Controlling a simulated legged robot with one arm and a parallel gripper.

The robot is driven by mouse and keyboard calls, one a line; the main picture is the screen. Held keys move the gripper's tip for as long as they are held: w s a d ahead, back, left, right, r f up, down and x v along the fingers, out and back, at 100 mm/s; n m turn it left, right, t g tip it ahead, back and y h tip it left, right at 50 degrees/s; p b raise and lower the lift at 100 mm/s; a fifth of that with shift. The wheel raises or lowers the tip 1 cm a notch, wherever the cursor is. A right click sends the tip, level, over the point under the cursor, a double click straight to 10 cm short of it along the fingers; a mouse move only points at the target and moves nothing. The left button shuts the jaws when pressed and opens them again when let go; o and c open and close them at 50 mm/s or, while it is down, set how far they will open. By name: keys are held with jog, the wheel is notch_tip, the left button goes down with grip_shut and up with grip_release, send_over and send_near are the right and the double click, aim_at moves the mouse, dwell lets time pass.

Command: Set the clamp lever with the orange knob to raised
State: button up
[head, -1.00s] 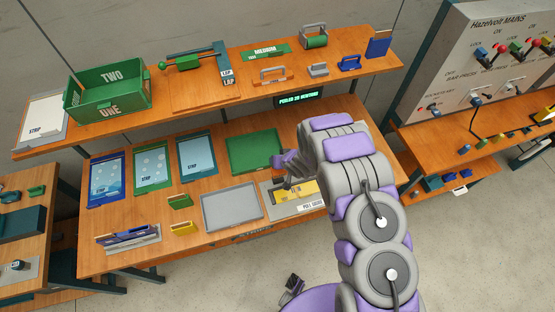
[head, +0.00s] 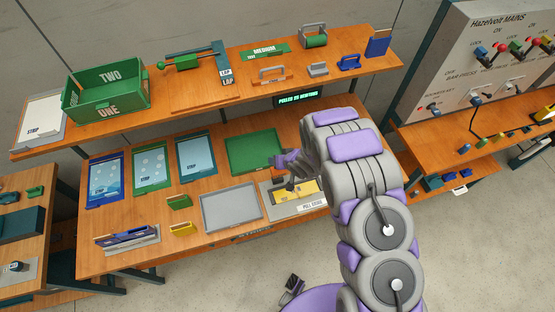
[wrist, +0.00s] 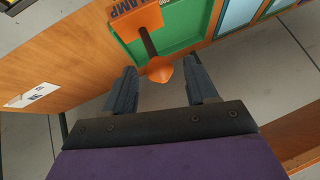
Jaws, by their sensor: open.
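The orange knob (wrist: 160,69) is at the end of a dark clamp lever (wrist: 148,42) in the wrist view. The lever runs up the picture to an orange block (wrist: 135,16) lettered "CLAMP". My gripper (wrist: 162,75) is open, with one dark finger on each side of the knob in the picture. The knob appears between the fingertips, with gaps on both sides and no visible contact. In the head view my gripper (head: 284,163) is over the right part of the lower bench. The lever and knob cannot be made out there.
The green panel (head: 254,150) lies near my gripper on the wooden bench (head: 140,225). A grey tray (head: 231,203) and a yellow pull gauge (head: 308,193) lie in front. The upper shelf (head: 200,105) holds a green box (head: 108,92) and hand tools.

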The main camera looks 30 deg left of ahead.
jog(key=b+v, duration=0.1)
jog(key=v, duration=1.3)
jog(key=shift+d, duration=0.2)
jog(key=shift+r, duration=0.1)
